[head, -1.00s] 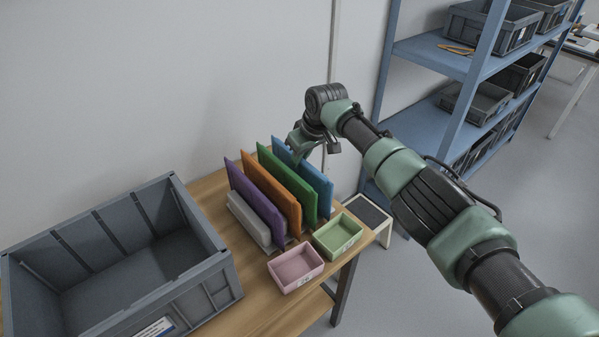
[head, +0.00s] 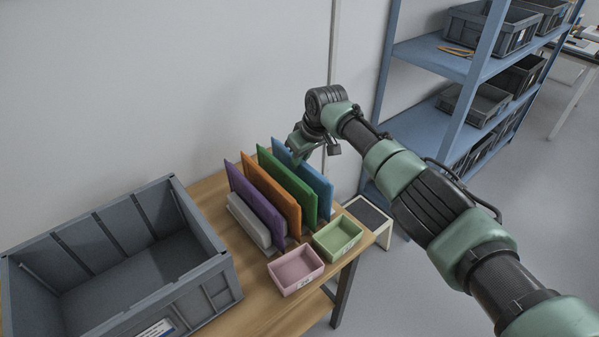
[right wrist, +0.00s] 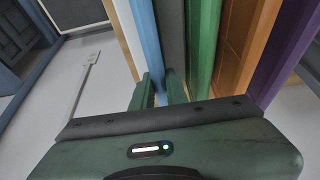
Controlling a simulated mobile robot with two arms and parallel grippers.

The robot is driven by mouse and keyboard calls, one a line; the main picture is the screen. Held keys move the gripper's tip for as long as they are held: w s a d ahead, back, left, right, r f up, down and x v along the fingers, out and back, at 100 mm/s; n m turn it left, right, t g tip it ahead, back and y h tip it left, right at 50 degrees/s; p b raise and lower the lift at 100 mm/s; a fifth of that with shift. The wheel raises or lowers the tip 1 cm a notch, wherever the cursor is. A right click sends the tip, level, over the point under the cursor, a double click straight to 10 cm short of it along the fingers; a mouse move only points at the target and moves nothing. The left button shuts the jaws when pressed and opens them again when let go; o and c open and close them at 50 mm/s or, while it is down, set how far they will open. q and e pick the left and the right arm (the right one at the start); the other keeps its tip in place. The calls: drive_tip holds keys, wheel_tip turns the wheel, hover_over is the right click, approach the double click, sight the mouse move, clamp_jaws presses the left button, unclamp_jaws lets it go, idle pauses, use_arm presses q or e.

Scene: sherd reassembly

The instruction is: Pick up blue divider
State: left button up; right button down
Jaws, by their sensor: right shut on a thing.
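The blue divider (head: 318,184) stands upright at the right end of a row of dividers on the wooden table, with the green divider (head: 290,180) beside it. My right gripper (head: 296,152) reaches down to its top edge from above and is shut on it. In the right wrist view the two fingers (right wrist: 160,90) lie on either side of the blue divider (right wrist: 147,40), whose lower part between them is partly hidden. My left gripper is not in view.
Orange (head: 270,193) and purple (head: 252,203) dividers stand further left, with a pale block (head: 248,222) beside them. Pink (head: 296,270) and green (head: 338,237) trays sit in front. A large grey crate (head: 205,280) takes up the table's left. A blue shelf (head: 430,130) stands right.

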drive_tip(key=shift+r, duration=0.1)
wheel_tip(320, 180, up, 20)
drive_tip(key=b, duration=0.1)
idle(0.4)
idle(1.3)
